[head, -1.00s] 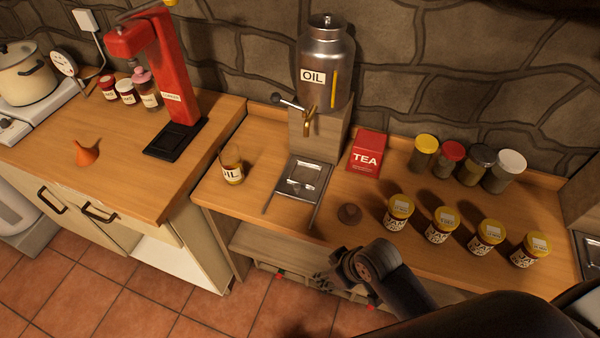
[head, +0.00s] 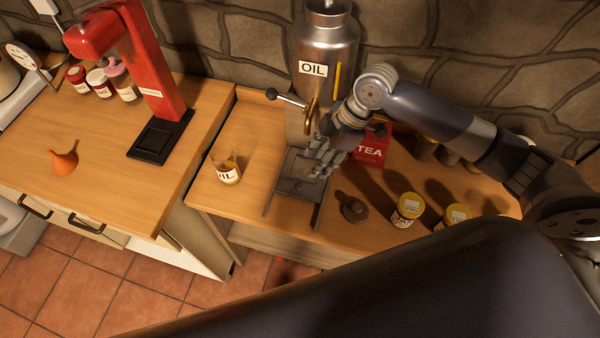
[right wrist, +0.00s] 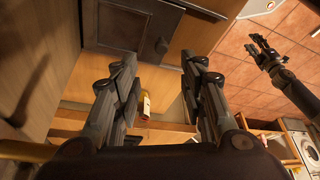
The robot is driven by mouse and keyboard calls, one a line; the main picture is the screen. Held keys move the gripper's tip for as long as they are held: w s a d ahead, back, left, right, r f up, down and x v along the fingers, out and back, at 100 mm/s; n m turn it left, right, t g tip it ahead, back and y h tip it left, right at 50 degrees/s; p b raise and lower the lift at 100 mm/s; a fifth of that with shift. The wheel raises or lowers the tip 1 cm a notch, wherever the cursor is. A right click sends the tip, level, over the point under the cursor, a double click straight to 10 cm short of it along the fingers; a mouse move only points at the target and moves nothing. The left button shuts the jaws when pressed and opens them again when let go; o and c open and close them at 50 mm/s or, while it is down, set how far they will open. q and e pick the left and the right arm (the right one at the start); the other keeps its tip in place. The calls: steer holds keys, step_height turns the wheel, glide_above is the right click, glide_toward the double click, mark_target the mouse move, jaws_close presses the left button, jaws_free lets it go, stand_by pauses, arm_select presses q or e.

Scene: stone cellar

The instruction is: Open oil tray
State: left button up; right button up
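The oil tray (head: 290,187) is a flat metal tray between two rails on the counter, below the brass spout of the steel oil tank (head: 325,45). My right gripper (head: 324,160) is over the tray's right side, below the tank; I cannot tell whether it touches. In the right wrist view my right gripper (right wrist: 160,95) has its fingers wide apart with nothing held, and a dark flat panel, probably the tray (right wrist: 120,25), is beyond them. My left gripper (right wrist: 262,50) is out of the head view; the right wrist view shows it with fingers apart above the floor.
A glass labelled OIL (head: 227,170) stands left of the tray. A brown round lid (head: 353,209) and yellow-lidded jars (head: 408,208) are to the right. The red TEA box (head: 371,150) is partly behind my arm. A red press (head: 150,75) stands on the left counter.

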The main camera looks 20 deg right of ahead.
steer(key=p, duration=0.1)
glide_toward(300, 185)
steer(key=x, duration=0.2)
steer(key=shift+s+a+f, duration=0.15)
steer(key=shift+a+f, duration=0.1)
steer(key=shift+f, duration=0.05)
steer(key=x, duration=0.4)
steer(key=shift+w+f+p, duration=0.1)
steer(key=shift+w+p, duration=0.15)
steer(key=shift+p, duration=0.05)
steer(key=shift+a+f, duration=0.2)
steer(key=shift+f, duration=0.45)
jaws_close()
arm_select(q)
steer(key=shift+s+a+r, duration=0.3)
steer(key=shift+s+r, duration=0.2)
steer(key=shift+r, duration=0.35)
